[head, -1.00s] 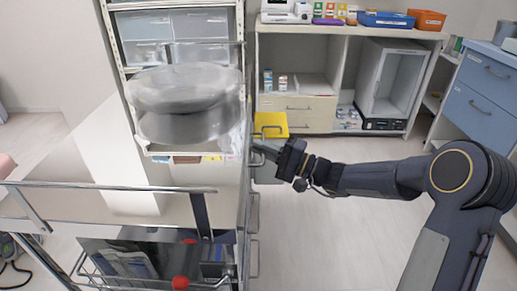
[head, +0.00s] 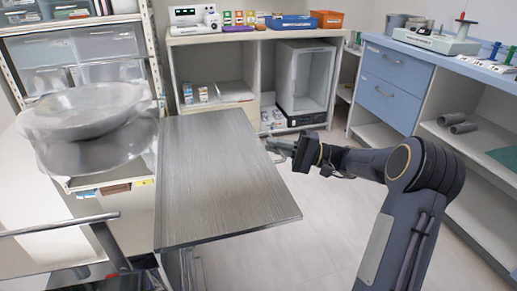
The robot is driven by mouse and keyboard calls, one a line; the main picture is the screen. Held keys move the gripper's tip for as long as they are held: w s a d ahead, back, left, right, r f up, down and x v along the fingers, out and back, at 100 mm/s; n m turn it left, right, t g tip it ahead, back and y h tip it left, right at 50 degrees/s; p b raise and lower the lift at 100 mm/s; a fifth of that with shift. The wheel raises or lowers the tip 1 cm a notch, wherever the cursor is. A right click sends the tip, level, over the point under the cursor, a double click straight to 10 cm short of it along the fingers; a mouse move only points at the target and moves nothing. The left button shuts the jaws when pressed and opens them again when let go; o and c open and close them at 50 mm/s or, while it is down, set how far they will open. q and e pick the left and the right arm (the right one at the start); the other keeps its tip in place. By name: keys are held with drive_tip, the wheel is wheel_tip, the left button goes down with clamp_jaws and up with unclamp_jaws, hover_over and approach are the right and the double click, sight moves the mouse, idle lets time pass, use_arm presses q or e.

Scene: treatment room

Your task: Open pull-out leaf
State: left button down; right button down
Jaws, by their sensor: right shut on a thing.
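The pull-out leaf (head: 215,180) is a flat grey wood-grain panel. It lies level and stands out to the right of the cart (head: 22,190), with its long outer edge toward my right arm. My right gripper (head: 274,147) is at the far half of that outer edge and is shut on the leaf there. The exact grip, and any handle under the edge, is too small to make out. My left gripper is not in view.
A clear round basin (head: 85,112) stands on the cart at left. Behind are open shelves (head: 215,72) with boxes on top. A blue-drawer cabinet (head: 395,80) stands at right. The floor (head: 285,250) right of the leaf is clear.

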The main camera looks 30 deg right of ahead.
drive_tip(key=shift+s+d, duration=0.15)
drive_tip(key=shift+d, duration=0.6)
drive_tip(key=c, duration=1.5)
unclamp_jaws()
drive_tip(key=p+v, duration=0.1)
drive_tip(key=v, duration=0.6)
drive_tip(key=shift+s+d+f, duration=0.1)
drive_tip(key=shift+s+d, duration=0.1)
drive_tip(key=shift+d, duration=0.1)
